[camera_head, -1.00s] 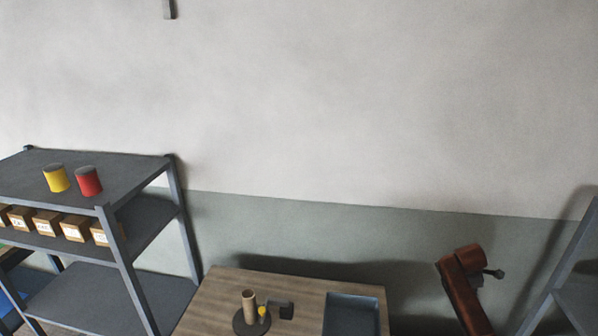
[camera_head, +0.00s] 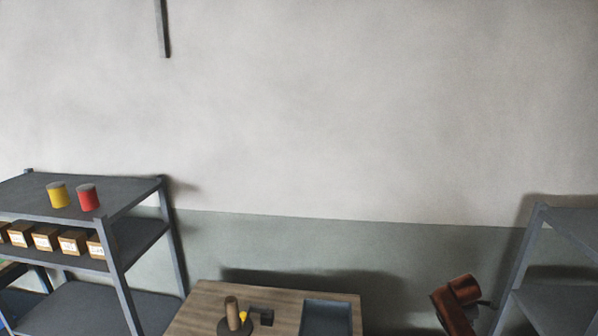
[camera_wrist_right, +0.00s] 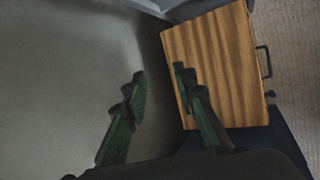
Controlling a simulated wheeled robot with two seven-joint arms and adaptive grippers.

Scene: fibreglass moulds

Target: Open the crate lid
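In the right wrist view, a wooden panel with striped grain (camera_wrist_right: 215,65), which looks like the crate lid, lies flat and looks closed. A dark metal handle (camera_wrist_right: 264,62) sticks out from its right edge. Dark blue surfaces show below and beside the panel; I cannot tell if they are the crate body. My right gripper (camera_wrist_right: 160,80) is open, with its two dark green fingers apart and nothing between them. Its right finger overlaps the left part of the panel in the picture; I cannot tell if it touches. My left gripper is out of view.
In the head view, a grey shelf (camera_head: 84,196) at left holds a yellow can (camera_head: 59,195), a red can (camera_head: 87,198) and several small boxes. A wooden table (camera_head: 210,298) bears a blue-grey tray (camera_head: 326,318). Another grey rack (camera_head: 520,262) stands at right.

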